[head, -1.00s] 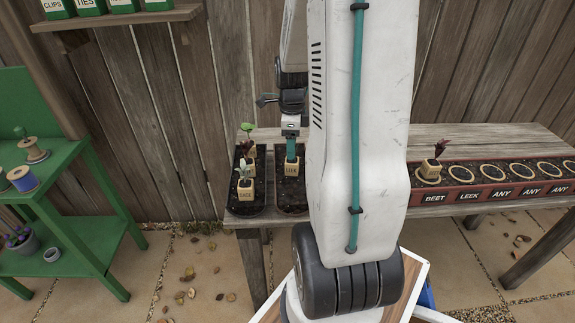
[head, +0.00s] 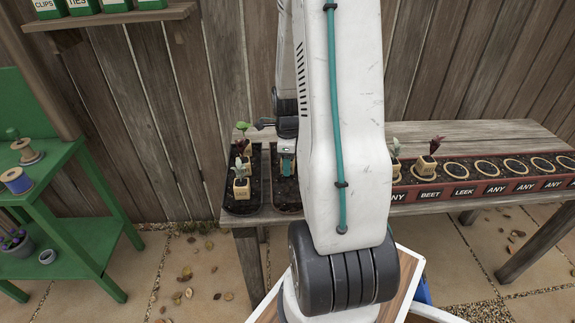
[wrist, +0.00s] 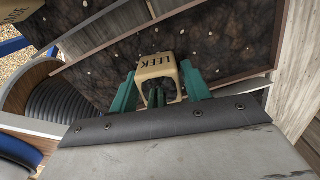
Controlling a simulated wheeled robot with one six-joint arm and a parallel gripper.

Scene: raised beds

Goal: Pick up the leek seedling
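The leek seedling stands in a tan pot marked LEEK (wrist: 155,68), with dark green stems at its open top. In the wrist view the two teal fingers of my gripper (wrist: 160,92) stand on either side of this pot. In the head view my gripper (head: 287,166) is low over the right black soil tray (head: 287,208) and hides the leek pot.
A left black tray (head: 242,209) close by holds several potted seedlings, one front pot (head: 241,188) near my gripper. A red planter (head: 460,193) with labelled sockets lies right on the wooden bench (head: 480,132). A green shelf (head: 75,187) stands left.

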